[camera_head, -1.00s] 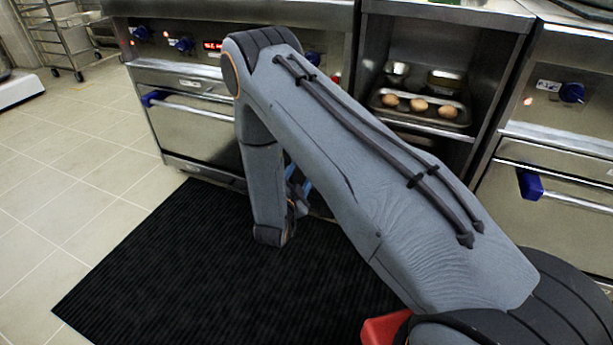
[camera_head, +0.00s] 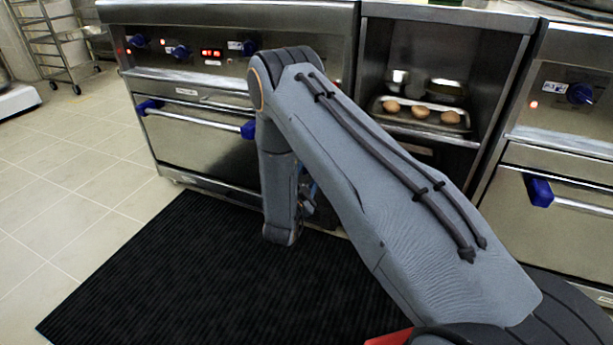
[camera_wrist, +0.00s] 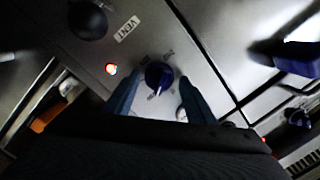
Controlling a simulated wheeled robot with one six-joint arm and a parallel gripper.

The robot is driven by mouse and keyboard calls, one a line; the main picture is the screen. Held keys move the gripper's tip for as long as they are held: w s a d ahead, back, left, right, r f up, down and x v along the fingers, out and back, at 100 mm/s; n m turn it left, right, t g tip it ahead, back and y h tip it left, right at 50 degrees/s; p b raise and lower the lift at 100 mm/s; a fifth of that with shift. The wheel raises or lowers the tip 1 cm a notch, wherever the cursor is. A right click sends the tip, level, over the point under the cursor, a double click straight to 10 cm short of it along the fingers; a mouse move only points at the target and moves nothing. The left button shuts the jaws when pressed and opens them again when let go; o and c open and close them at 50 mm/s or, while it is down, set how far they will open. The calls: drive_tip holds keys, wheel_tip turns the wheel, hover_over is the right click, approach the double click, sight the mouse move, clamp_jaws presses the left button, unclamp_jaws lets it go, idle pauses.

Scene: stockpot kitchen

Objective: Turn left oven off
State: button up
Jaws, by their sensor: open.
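The left oven (camera_head: 200,140) stands at the left in the head view, with blue knobs (camera_head: 180,51) and a lit red display (camera_head: 211,53) on its panel. A red light (camera_head: 129,38) glows near its leftmost knob. My arm covers part of the oven's right side. My gripper (camera_wrist: 161,80) is open and empty in the wrist view. A dark blue knob (camera_wrist: 158,75) on a steel panel appears between its two blue fingers; I cannot tell whether they touch it. In the head view my gripper is mostly hidden behind my arm.
A black mat (camera_head: 150,270) lies on the tiled floor before the oven. An open shelf with a tray of brown, round items (camera_head: 420,112) stands right of it. Another oven (camera_head: 560,215) is at the far right. Tiled floor (camera_head: 70,190) is free at the left.

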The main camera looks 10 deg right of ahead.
drive_tip(key=shift+c, duration=0.4)
drive_tip(key=c, duration=1)
drive_tip(key=shift+o, duration=0.2)
drive_tip(key=shift+r+n+p, duration=0.1)
drive_tip(key=shift+n+p, duration=0.2)
drive_tip(key=shift+p, duration=0.05)
drive_tip(key=shift+r+n+p, duration=0.1)
drive_tip(key=shift+n+p, duration=0.75)
drive_tip(key=shift+n, duration=0.05)
drive_tip(key=n+p, duration=0.2)
drive_tip(key=n, duration=0.1)
drive_tip(key=shift+g, duration=0.3)
drive_tip(key=n+p, duration=0.2)
drive_tip(key=n, duration=0.3)
drive_tip(key=shift+a+n+g, duration=0.15)
drive_tip(key=shift+n+g, duration=0.25)
